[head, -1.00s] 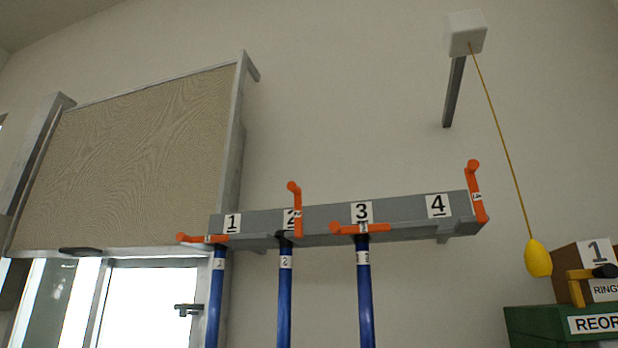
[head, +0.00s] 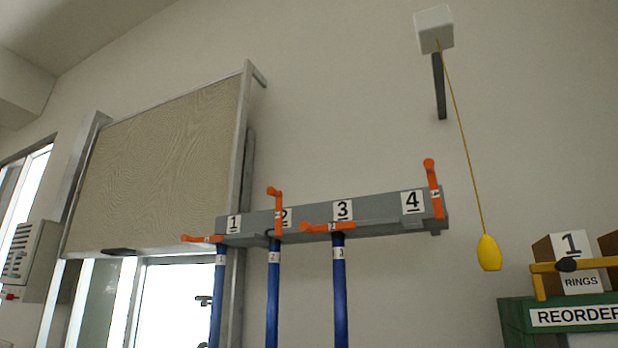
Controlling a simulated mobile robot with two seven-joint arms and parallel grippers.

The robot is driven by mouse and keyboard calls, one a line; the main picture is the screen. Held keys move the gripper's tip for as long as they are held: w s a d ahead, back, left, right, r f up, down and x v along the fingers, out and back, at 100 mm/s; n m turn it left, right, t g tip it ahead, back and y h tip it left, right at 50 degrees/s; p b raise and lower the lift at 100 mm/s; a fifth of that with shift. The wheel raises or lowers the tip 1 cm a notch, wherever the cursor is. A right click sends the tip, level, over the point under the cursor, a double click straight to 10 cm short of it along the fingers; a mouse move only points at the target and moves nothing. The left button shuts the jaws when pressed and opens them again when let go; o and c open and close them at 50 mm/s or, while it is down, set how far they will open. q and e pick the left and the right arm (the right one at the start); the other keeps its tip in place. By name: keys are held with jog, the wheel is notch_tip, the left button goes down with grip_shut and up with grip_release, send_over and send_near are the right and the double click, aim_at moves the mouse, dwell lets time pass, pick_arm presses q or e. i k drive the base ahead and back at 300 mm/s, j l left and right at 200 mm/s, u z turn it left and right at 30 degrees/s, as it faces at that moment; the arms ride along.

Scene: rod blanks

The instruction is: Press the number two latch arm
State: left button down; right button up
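A grey rail (head: 380,208) on the wall carries number plates 1 to 4, each with an orange latch arm. The number two latch arm (head: 277,208) stands upright in front of its plate, partly covering the 2. Latch arms one (head: 200,239) and three (head: 322,227) lie level, pointing left. Latch arm four (head: 433,188) stands upright. Blue rods hang below plates one (head: 218,300), two (head: 272,300) and three (head: 340,295); no rod shows below plate four. Neither of my grippers is in view.
A yellow pull knob (head: 489,253) hangs on a cord from a white box (head: 434,29). At right, a green REORDER box (head: 515,322) stands below a RINGS box (head: 580,280) and a yellow bar (head: 540,283). A tan shutter panel (head: 165,170) is at left.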

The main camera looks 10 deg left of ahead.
aim_at(272, 191)
jog(key=k+l, duration=0.1)
jog(key=l, duration=0.3)
jog(key=k+l, duration=0.1)
jog(key=l, duration=0.3)
jog(key=k+l, duration=0.1)
jog(key=l, duration=0.7)
jog(key=k, duration=0.05)
